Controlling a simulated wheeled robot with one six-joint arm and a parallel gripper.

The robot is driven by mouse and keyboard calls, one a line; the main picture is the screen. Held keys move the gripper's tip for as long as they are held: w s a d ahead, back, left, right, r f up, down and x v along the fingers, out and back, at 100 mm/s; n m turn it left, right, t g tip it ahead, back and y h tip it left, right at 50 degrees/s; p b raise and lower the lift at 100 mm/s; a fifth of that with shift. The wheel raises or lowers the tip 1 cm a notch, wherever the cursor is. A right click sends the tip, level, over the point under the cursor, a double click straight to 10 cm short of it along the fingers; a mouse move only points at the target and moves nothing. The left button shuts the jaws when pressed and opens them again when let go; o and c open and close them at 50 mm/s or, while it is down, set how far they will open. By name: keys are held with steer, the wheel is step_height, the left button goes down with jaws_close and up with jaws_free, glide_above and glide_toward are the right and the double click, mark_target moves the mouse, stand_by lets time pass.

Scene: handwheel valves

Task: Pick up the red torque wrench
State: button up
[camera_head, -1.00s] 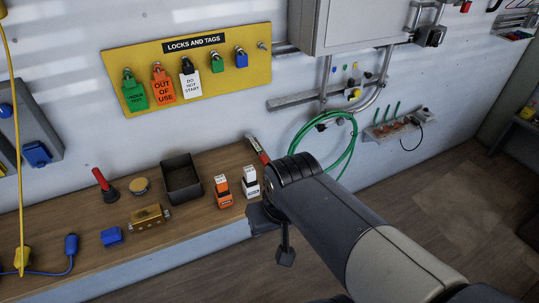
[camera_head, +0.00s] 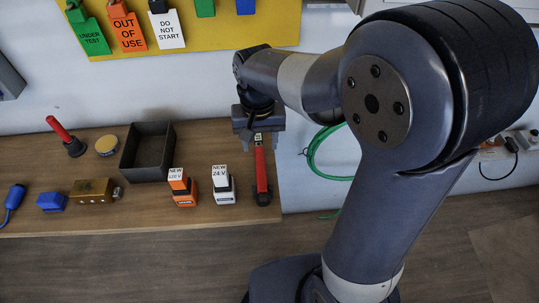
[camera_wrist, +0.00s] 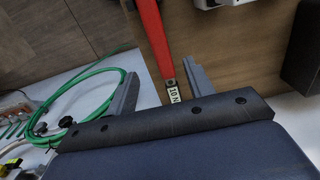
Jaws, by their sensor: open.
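The red torque wrench (camera_head: 261,170) lies on the wooden bench at its right end, with its dark head toward the front edge. In the wrist view the red shaft (camera_wrist: 152,35) runs down to a pale tag reading "10 N" between the two fingers. My gripper (camera_head: 258,132) is above the far end of the wrench, open, with a finger on either side in the wrist view (camera_wrist: 161,85). I cannot tell whether the fingers touch the wrench. The wrench's far end is partly hidden by the gripper.
A green hose (camera_head: 318,160) hangs to the right.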

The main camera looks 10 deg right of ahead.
mark_target(260, 161)
step_height(260, 161, down, 10)
steer(key=shift+w+r+p, duration=0.1)
steer(key=shift+r+p, duration=0.1)
steer(key=shift+p, duration=0.1)
steer(key=shift+c, duration=0.2)
jaws_close()
stand_by(0.5)
